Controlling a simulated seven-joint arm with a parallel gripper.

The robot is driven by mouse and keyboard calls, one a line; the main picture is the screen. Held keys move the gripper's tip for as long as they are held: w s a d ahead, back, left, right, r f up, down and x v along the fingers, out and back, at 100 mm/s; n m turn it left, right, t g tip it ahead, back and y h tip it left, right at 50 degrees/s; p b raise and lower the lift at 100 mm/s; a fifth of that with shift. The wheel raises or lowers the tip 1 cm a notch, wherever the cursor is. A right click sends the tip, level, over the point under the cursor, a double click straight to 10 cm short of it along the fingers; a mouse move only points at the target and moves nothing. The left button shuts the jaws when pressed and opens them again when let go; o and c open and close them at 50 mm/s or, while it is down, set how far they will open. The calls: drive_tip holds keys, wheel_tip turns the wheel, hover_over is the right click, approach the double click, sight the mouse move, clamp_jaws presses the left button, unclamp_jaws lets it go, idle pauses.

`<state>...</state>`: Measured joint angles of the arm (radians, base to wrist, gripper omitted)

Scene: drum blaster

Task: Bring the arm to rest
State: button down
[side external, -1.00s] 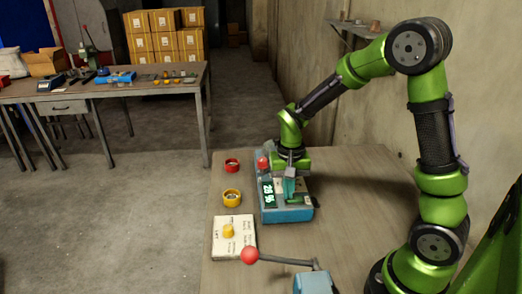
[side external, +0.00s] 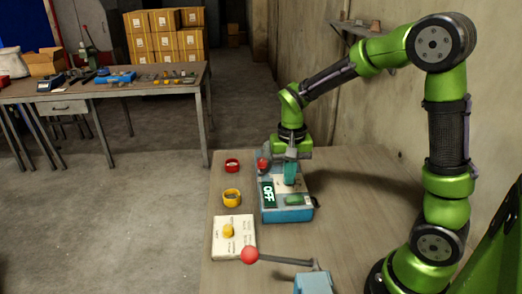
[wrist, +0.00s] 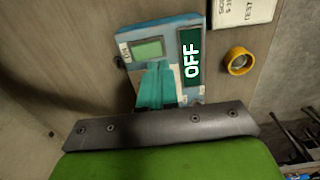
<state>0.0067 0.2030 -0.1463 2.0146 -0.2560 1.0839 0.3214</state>
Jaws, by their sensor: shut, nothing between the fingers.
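My gripper (side external: 290,172) hangs above the back part of the blue device box (side external: 287,215), with its teal fingers pointing down. The fingers are shut and empty; whether they touch the box I cannot tell. In the wrist view the teal fingers (wrist: 156,86) cover part of the box. The box's dark display (side external: 268,194) reads OFF, and it reads OFF in the wrist view (wrist: 191,57) too. A green panel (side external: 297,199) lies on the box's right side. A red knob (side external: 263,164) stands at the back left of the box.
Left of the box are a red ring (side external: 232,165), a yellow ring (side external: 232,196) and a white box with a yellow knob (side external: 228,231). A red-tipped lever (side external: 250,255) stands at the front. A concrete wall (side external: 450,100) borders the right. Free tabletop (side external: 225,275) shows at the front left.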

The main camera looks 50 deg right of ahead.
drive_tip(key=shift+r, duration=0.25)
drive_tip(key=s+a+r+n+t+y, duration=0.2)
drive_tip(key=s+a+r+n+t, duration=0.3)
drive_tip(key=s+r, duration=0.6)
drive_tip(key=a+r+t, duration=0.1)
drive_tip(key=a+t, duration=0.1)
drive_tip(key=a, duration=0.1)
drive_tip(key=shift+s, duration=0.25)
drive_tip(key=shift+a, duration=0.1)
